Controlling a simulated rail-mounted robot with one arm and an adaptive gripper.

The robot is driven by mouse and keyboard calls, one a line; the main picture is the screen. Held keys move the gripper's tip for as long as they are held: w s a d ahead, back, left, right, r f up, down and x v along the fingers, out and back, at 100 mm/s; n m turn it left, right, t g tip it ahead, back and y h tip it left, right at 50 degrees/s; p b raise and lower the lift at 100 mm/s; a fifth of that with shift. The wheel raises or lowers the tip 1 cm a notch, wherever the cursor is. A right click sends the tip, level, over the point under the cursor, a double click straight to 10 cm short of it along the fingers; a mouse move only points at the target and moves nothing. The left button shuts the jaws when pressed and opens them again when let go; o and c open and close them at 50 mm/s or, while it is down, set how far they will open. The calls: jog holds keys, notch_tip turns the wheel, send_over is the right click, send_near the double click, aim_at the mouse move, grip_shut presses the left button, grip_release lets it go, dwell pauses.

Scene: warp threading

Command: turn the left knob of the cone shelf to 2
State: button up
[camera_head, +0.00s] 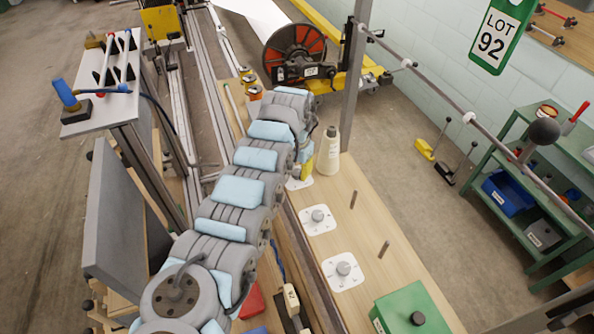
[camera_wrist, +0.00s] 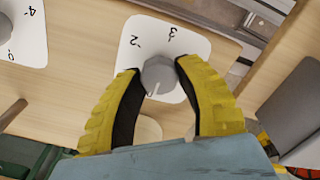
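In the wrist view a round grey knob (camera_wrist: 158,75) sits on a white dial plate (camera_wrist: 195,42). The figures 2 and 3 show on the plate's far side; its other marks are hidden. A pale line on the knob points down in the picture. My gripper (camera_wrist: 159,67) has its yellow fingers on either side of this knob, with the tips against it. In the head view my gripper (camera_head: 307,160) is mostly hidden by my arm, at the farthest visible dial plate (camera_head: 301,183). Two more grey knobs (camera_head: 317,216) (camera_head: 344,268) stand on white plates on the wooden shelf (camera_head: 365,215).
A white bottle (camera_head: 329,150) stands beside my gripper. Upright pegs (camera_head: 384,248) rise from the shelf, and a green box (camera_head: 412,310) stands at its near end. A second plate (camera_wrist: 25,30) shows at the wrist view's upper left. A grey post (camera_head: 354,80) rises behind.

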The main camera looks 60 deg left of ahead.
grip_shut()
jog(key=shift+m, duration=0.3)
jog(key=m+p, duration=0.2)
jog(key=m, duration=0.3)
jog(key=shift+r, duration=0.1)
jog(key=m+p, duration=0.1)
jog(key=m, duration=0.4)
jog(key=shift+d+m+p, duration=0.1)
jog(key=shift+m+p, duration=0.2)
jog(key=shift+m, duration=0.1)
jog(key=m, duration=0.6)
jog(key=m+b, duration=0.1)
jog(key=m, duration=0.5)
jog(key=shift+m, duration=0.3)
